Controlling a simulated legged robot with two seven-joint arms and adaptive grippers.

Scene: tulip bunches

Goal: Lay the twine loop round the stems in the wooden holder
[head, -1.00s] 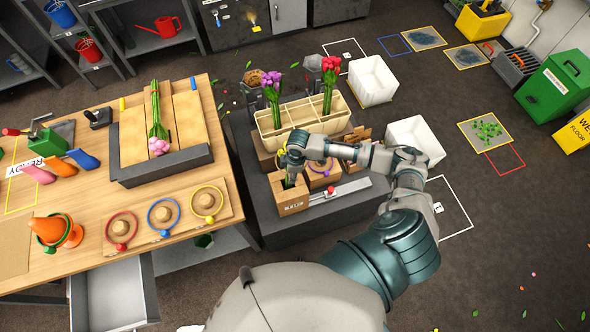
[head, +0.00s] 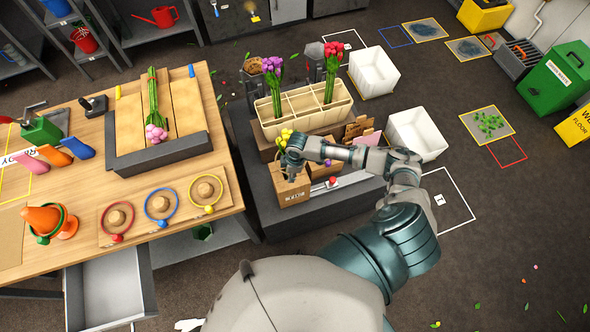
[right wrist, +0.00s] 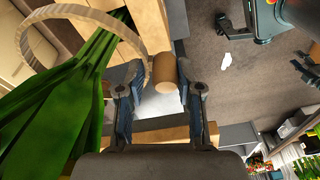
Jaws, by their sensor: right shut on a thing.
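My right gripper (head: 291,172) is over the small wooden box-shaped holder (head: 293,196) on the dark grey stand. A bunch with yellow flowers (head: 285,138) stands there, its heads just beyond my gripper. In the right wrist view my right gripper (right wrist: 163,78) is shut on the tan toggle (right wrist: 167,72) of the twine loop (right wrist: 28,52). The pale loop reaches left from the fingers, and green stems (right wrist: 75,75) show across its opening. I cannot tell if it fully encircles them.
Two white bins (head: 373,75) are on the floor at right. The wooden table (head: 60,270) at left carries a slanted rack with pink tulips and three coloured rings (head: 160,208).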

